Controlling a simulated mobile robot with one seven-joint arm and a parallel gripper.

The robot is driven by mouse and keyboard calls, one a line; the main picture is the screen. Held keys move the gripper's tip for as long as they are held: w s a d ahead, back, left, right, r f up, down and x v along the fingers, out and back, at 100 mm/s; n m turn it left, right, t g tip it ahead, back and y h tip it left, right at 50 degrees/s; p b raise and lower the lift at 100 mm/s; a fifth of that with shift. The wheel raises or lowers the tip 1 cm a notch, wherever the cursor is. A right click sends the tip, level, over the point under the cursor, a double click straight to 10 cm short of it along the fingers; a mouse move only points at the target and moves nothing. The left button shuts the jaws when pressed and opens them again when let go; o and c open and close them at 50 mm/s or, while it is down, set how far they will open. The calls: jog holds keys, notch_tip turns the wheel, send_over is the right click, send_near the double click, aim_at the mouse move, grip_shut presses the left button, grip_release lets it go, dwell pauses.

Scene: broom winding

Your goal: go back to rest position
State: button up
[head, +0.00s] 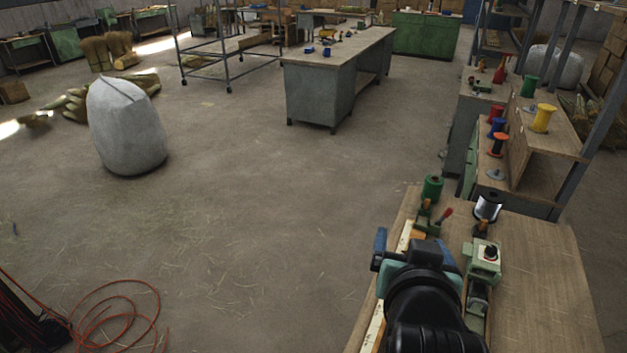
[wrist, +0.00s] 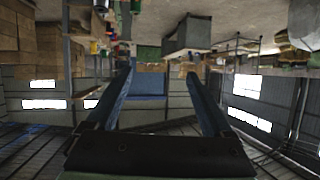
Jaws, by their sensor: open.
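My gripper (wrist: 159,74) is open and empty. Its two long blue fingers stand wide apart in the wrist view, with only the far room between them. The wrist view is upside down. In the head view my arm reaches out over the near workbench (head: 545,270), with a blue part of the gripper (head: 380,245) showing at its left. My arm hides part of the bench and of the device on it.
On the bench stand a green spool (head: 432,188), a wire spool (head: 487,207) and a pale green device (head: 484,262), close to my arm. A shelf with coloured spools (head: 541,118) rises behind. A white sack (head: 125,125) stands on open floor; a red cable (head: 115,315) lies lower left.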

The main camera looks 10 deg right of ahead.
jog(key=w+a+r+n+t+b, duration=0.15)
jog(key=a+r+t, duration=0.4)
jog(key=r, duration=0.65)
jog(key=s+a+r+n+t+y, duration=0.1)
jog(key=s+a+r+t, duration=0.2)
jog(key=r, duration=0.4)
jog(key=s+a+r+n+t+y+b, duration=0.1)
jog(key=s+a+r+t+y, duration=0.1)
jog(key=r, duration=0.5)
jog(key=s+a+r+n+t+y, duration=0.1)
jog(key=s+a+r+t, duration=0.3)
jog(key=s+a+r, duration=0.1)
notch_tip(320, 180, up, 2)
jog(key=shift+a+r+y, duration=0.1)
jog(key=shift+a+y, duration=0.2)
jog(key=shift+a, duration=0.45)
jog(key=shift+t, duration=0.25)
